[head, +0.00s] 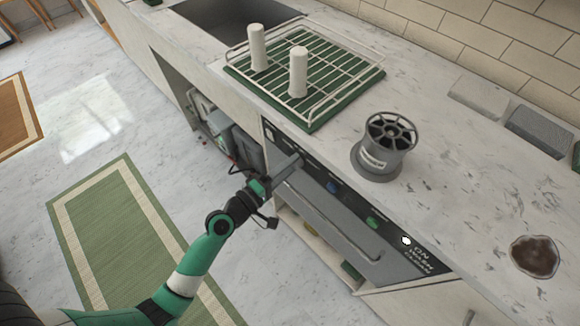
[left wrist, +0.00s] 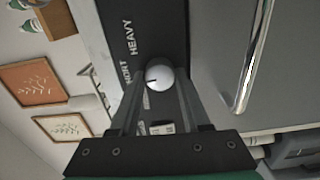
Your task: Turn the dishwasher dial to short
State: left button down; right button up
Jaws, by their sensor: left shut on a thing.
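The dishwasher (head: 330,215) is a grey front under the counter, with a dark control strip along its top edge. My left gripper (head: 297,160) reaches the left end of that strip. In the left wrist view, the round white dial (left wrist: 160,74) sits between the fingertips of my left gripper (left wrist: 159,86), which is shut on it. A short dark mark shows on the dial's face, towards its left side. "HEAVY" reads clearly beside the dial; a second word, partly hidden by a finger, ends in "ORT". The gripper hides the dial in the head view. My right gripper is not in view.
The strip also carries a blue button (head: 333,187), a green button (head: 372,223) and a white spot (head: 406,241). A long handle (left wrist: 252,60) runs close by. On the counter stand a green rack (head: 318,118) and a grey cup-like holder (head: 372,160).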

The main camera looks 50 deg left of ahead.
pick_arm(q)
jog(key=shift+m, duration=0.8)
jog(key=shift+c, duration=1.9)
grip_release()
jog(key=shift+s, duration=0.1)
jog(key=s+b, duration=0.1)
jog(key=s, duration=1)
jog(key=shift+s+d+b, duration=0.2)
jog(key=shift+s+b, duration=0.05)
jog(key=shift+b, duration=0.1)
